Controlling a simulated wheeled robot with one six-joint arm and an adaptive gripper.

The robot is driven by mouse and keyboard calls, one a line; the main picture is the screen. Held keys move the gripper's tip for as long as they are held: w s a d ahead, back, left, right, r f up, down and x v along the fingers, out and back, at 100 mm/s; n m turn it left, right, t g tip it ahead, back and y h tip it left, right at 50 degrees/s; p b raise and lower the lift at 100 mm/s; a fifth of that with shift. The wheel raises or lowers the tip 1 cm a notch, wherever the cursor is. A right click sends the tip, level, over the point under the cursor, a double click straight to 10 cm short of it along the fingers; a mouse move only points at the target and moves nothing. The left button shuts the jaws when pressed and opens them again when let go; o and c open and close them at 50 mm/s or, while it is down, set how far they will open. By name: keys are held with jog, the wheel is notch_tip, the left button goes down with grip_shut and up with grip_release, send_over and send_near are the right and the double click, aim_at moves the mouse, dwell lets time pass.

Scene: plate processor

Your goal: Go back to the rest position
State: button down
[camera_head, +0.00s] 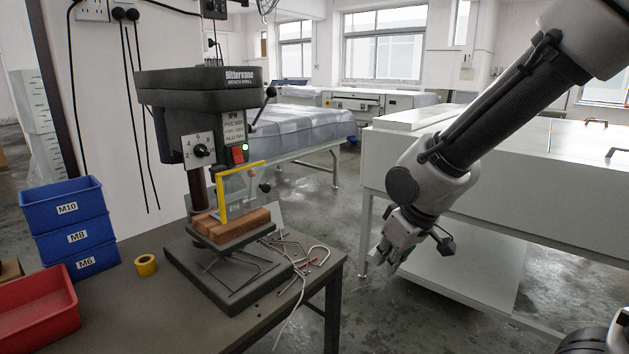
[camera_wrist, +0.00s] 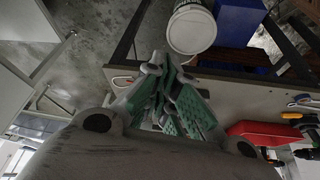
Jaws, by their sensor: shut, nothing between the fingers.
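My gripper (camera_head: 388,252) hangs at the end of my arm in the head view, right of the workbench and in front of the white machine. It points downward and to the left. It is apart from the bench and everything on it. In the wrist view my gripper (camera_wrist: 163,62) shows its green-padded fingers drawn together at the tips. The fingers are shut with nothing between them.
A bench drill (camera_head: 205,110) stands on the dark workbench (camera_head: 120,310), with bent metal rods beside it. Blue bins (camera_head: 75,237), a red bin (camera_head: 35,310) and yellow tape (camera_head: 146,265) are at left. A white machine (camera_head: 480,180) is behind my arm. A white bucket (camera_wrist: 191,29) shows in the wrist view.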

jog(key=s+d+r+m+h, duration=0.1)
jog(key=s+d+r+m, duration=0.1)
jog(key=s+d+r, duration=0.2)
jog(key=s+d+r+m, duration=0.2)
jog(key=s+d+r, duration=0.2)
jog(key=d, duration=0.6)
jog(key=s+d+r+m+h, duration=0.1)
jog(key=s+d+r+m, duration=0.2)
jog(key=d, duration=0.4)
jog(key=s+r, duration=0.1)
jog(key=s, duration=0.1)
jog(key=shift+s+d+t+h, duration=0.3)
jog(key=shift+s+d, duration=0.05)
jog(key=shift+d, duration=0.05)
